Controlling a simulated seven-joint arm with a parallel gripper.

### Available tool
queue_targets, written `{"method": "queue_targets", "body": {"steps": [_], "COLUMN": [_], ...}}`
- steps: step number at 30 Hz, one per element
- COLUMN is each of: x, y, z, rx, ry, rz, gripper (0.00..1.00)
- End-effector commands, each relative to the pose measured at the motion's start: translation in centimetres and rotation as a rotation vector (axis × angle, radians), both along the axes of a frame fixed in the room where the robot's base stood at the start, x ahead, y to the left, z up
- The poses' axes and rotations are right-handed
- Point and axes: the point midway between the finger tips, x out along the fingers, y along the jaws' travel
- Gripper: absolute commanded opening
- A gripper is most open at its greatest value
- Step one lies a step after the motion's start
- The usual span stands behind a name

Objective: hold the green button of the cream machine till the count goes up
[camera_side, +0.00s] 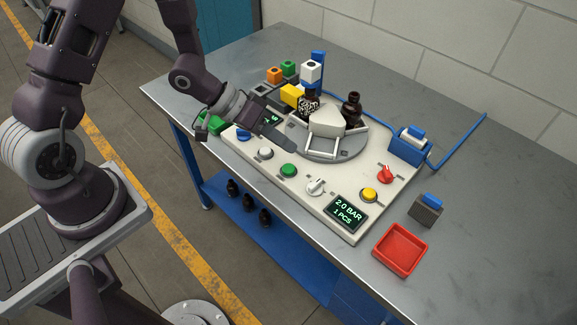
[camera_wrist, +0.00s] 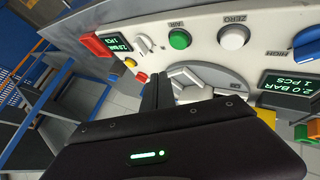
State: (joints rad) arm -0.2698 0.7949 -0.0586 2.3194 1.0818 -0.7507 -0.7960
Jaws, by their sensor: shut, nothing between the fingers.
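The cream machine (camera_side: 262,178) sits on the grey table with a row of controls along its front edge. Its green button (camera_side: 289,171) lies between a white button (camera_side: 265,153) and a white knob (camera_side: 315,187). In the wrist view the green button (camera_wrist: 180,39) is under the label AIR, beside the white button (camera_wrist: 234,36) labelled ZERO. The front display (camera_side: 347,213) reads 2.0 BAR and 1 PCS. My gripper (camera_side: 292,150) is shut and empty, its tips just behind the green button in the picture. In the wrist view its tips (camera_wrist: 161,76) appear apart from the button.
A round turntable (camera_side: 345,146) with dark bottles (camera_side: 352,110) and a cream guard (camera_side: 326,122) stands close behind my gripper. A yellow button (camera_side: 369,194), red knob (camera_side: 386,175) and red tray (camera_side: 400,249) are to the right. Coloured blocks (camera_side: 290,93) stand at the back.

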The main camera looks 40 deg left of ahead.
Motion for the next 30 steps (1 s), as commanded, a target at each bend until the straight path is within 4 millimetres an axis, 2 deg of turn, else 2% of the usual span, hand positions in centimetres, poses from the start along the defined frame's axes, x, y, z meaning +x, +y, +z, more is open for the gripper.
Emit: {"method": "queue_targets", "body": {"steps": [3, 10, 30], "x": [-0.1, 0.0, 0.0], "y": [0.0, 0.0, 0.0], "z": [-1.8, -3.8, -4.0], "rx": [0.002, 0.002, 0.002], "ry": [0.003, 0.000, -0.002], "rz": [0.000, 0.000, 0.000], "gripper": [0.00, 0.00, 0.00]}}
